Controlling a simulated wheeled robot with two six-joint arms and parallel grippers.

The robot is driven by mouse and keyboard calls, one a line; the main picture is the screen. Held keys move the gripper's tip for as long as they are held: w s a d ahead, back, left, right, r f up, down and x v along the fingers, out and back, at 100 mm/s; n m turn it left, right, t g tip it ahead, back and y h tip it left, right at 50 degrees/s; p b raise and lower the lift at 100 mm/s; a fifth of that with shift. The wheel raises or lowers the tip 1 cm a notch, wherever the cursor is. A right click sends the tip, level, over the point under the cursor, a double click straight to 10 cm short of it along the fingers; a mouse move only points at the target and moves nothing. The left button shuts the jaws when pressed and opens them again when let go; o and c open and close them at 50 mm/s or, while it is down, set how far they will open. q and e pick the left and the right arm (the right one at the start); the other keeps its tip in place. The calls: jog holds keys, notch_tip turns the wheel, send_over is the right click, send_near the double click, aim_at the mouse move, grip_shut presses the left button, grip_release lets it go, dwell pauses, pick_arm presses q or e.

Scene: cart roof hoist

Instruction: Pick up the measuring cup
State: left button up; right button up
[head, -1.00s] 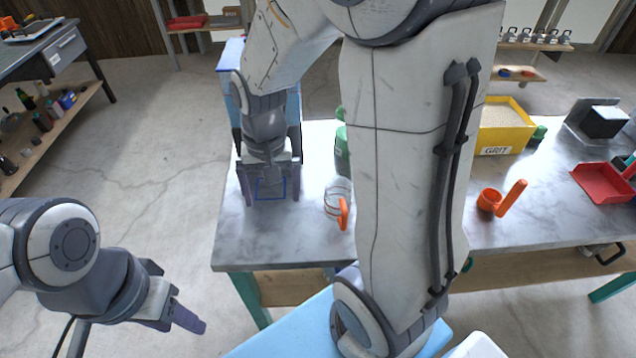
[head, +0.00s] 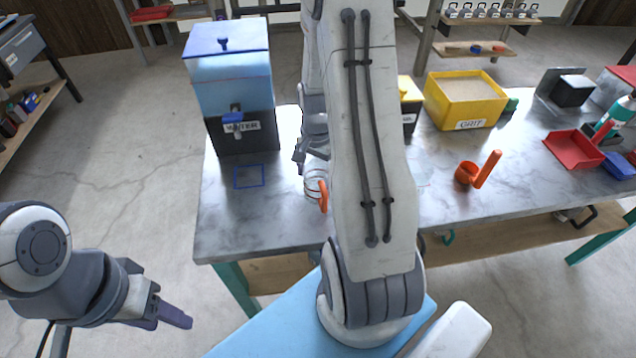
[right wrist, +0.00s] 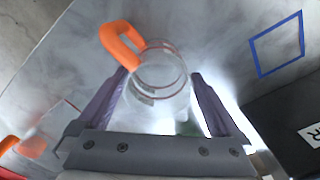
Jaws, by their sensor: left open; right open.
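The measuring cup (head: 312,188) is clear with red marks and an orange handle, upright on the grey table near its left end. In the right wrist view the cup (right wrist: 160,76) lies between and just beyond my fingertips, its handle to the upper left. My right gripper (head: 308,152) is open, just behind the cup in the head view and partly hidden by my right arm. Its two purple fingers (right wrist: 158,80) are apart in the wrist view; I cannot tell whether they touch the cup. My left gripper (head: 170,316) is open and empty, off the table at lower left.
A blue and black water dispenser (head: 233,90) stands behind a blue square outline (head: 249,176). An orange scoop (head: 468,174), a yellow grit bin (head: 465,100) and a red dustpan (head: 573,148) stand to the right. The table's front left is clear.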

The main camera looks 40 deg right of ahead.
jog(key=shift+s+f, duration=0.1)
jog(key=shift+f, duration=1.9)
jog(key=c, duration=1.1)
jog(key=shift+r, duration=0.1)
